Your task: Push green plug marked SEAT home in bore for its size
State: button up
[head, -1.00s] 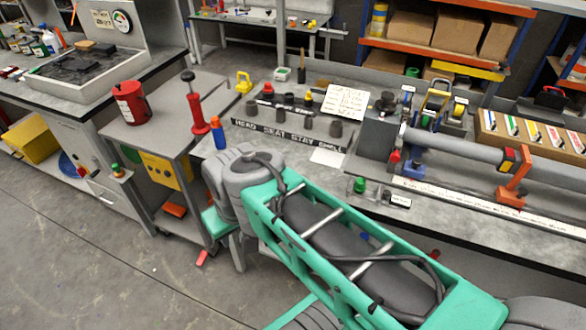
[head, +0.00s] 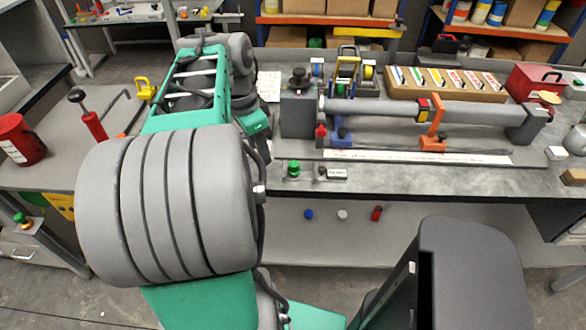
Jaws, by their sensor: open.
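A small green piece (head: 293,168), which looks like the green plug, stands near the front edge of the grey bench. Its marking is too small to read. The rack with the HEAD, SEAT, STAY and SHELL strip is hidden behind my arm, so I cannot see the bores. My arm crosses the left of the head view with its far end over the bench, left of the green piece. My gripper's fingers do not show; the arm hides them.
A clamped grey tube (head: 375,107) with an orange clamp (head: 432,133) lies along the bench behind the green piece. A grey block (head: 297,112) stands at its left end. The bench front right is mostly clear.

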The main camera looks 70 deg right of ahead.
aim_at(294, 163)
jog(key=s+m, duration=0.1)
jog(key=s, duration=0.1)
jog(key=s+d+m, duration=0.1)
jog(key=s, duration=0.1)
jog(key=s+d+m, duration=0.1)
jog(key=s+m, duration=0.1)
jog(key=shift+s+d+y, duration=0.2)
jog(key=shift+d+y, duration=0.05)
jog(key=shift+y, duration=0.05)
jog(key=f, duration=0.2)
jog(key=s+f, duration=0.1)
jog(key=f, duration=0.2)
jog(key=d+f, duration=0.1)
jog(key=f, duration=0.1)
jog(key=shift+s+d+f, duration=0.1)
jog(key=shift+s+f, duration=0.05)
jog(key=shift+f, duration=0.15)
grip_shut()
